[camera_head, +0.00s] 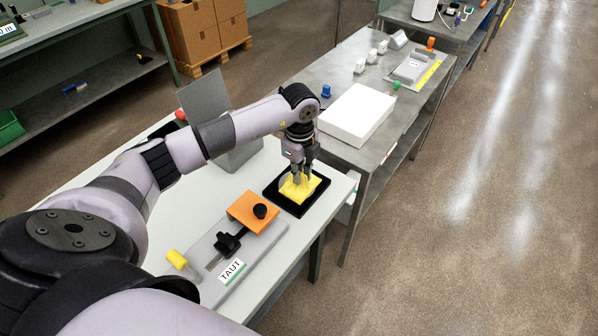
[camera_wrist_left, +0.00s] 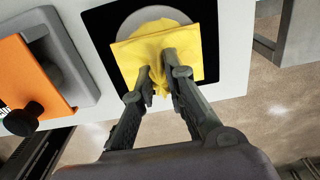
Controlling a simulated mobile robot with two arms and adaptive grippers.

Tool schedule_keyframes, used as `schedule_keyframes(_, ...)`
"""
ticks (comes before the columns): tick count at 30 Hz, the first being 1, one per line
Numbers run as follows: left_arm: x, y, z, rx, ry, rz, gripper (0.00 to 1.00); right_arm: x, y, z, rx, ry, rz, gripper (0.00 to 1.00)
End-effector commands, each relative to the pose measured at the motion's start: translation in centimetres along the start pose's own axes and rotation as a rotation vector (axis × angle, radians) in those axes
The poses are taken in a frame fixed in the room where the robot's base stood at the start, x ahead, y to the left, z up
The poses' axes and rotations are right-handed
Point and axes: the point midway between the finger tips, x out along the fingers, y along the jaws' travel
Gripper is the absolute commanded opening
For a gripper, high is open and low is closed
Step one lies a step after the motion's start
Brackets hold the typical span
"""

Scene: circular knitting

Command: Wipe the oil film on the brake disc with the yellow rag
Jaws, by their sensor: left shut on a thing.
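My left gripper (camera_head: 301,176) is shut on the yellow rag (camera_head: 303,190), pinching its middle into a fold. The rag lies spread over the brake disc, a grey round plate whose rim shows in the left wrist view (camera_wrist_left: 150,15). The disc sits on a black square base (camera_head: 272,192) on the light table. The rag covers most of the disc, so I cannot see any oil film. In the left wrist view my left gripper (camera_wrist_left: 160,75) presses into the bunched rag. My right gripper is not in view.
An orange block with a black knob (camera_head: 247,212) and a grey fixture labelled TAUT (camera_head: 233,270) stand left of the black base. A grey upright panel (camera_head: 205,105) is behind the arm. A white box (camera_head: 357,114) lies on the adjoining grey table. Floor at right is clear.

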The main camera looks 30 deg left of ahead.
Motion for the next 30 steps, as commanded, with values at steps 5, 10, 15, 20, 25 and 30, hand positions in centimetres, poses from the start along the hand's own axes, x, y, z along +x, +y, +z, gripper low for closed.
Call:
schedule_keyframes(5,0.5,0.3,0.7,-0.001,-0.005,0.012,0.00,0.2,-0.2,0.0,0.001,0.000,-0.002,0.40)
schedule_keyframes(10,0.4,0.3,2.0,-0.005,-0.008,0.013,0.00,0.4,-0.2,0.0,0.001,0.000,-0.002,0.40)
schedule_keyframes(15,0.2,0.3,3.0,-0.004,-0.007,0.011,0.00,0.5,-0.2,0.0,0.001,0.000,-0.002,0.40)
schedule_keyframes(20,0.2,0.2,3.0,-0.003,-0.007,0.010,0.00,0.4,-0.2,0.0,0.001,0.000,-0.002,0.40)
schedule_keyframes(25,0.1,0.2,3.0,-0.003,-0.007,0.009,0.00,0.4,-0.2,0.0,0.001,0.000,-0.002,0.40)
schedule_keyframes(30,0.1,0.2,2.9,-0.003,-0.006,0.008,0.21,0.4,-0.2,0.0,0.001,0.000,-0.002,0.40)
